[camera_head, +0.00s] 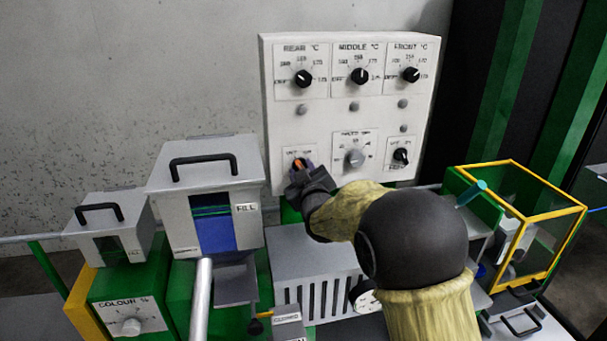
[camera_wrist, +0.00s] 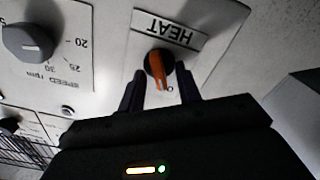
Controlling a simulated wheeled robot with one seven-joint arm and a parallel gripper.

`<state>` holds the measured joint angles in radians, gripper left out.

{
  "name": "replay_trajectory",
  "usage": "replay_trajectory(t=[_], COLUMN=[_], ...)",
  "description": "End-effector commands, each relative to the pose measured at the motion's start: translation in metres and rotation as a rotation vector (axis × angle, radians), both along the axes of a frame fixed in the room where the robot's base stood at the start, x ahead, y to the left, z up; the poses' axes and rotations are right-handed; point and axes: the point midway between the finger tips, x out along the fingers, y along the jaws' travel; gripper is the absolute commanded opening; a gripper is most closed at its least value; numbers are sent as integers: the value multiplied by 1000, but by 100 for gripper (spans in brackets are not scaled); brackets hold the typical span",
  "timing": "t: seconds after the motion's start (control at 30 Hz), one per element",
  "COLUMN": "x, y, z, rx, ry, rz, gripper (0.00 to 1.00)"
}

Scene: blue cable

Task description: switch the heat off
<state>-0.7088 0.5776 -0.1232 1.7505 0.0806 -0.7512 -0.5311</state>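The heat switch is a black round knob with an orange handle (camera_wrist: 158,66), under a label reading HEAT (camera_wrist: 170,34) that appears upside down in the wrist view. A small "O" mark shows beside the handle's tip. In the head view the orange handle (camera_head: 299,164) shows at the lower left of the white control panel (camera_head: 350,118). My gripper (camera_wrist: 160,92) is open, with one dark finger on each side of the handle. Whether the fingers touch it I cannot tell. In the head view my gripper (camera_head: 305,178) is at the knob and partly hides it.
A grey speed knob (camera_wrist: 28,42) is beside the heat switch. Three black temperature knobs, including the rear one (camera_head: 303,78), sit higher on the panel. A lidded hopper (camera_head: 165,183) stands left of my gripper; a yellow-framed clear box (camera_head: 535,215) stands at the right.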

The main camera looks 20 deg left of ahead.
Motion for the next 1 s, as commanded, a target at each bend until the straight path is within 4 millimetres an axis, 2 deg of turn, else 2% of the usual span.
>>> replay_trajectory(t=[0.17, 0.37, 1.0], x=[-6, -27, -129], y=[-3, -17, -79], z=[0, -1, -1], rx=[1, 0, 1], ry=[0, -1, 0], rz=[1, 1, 1], gripper=[34, 34, 34])
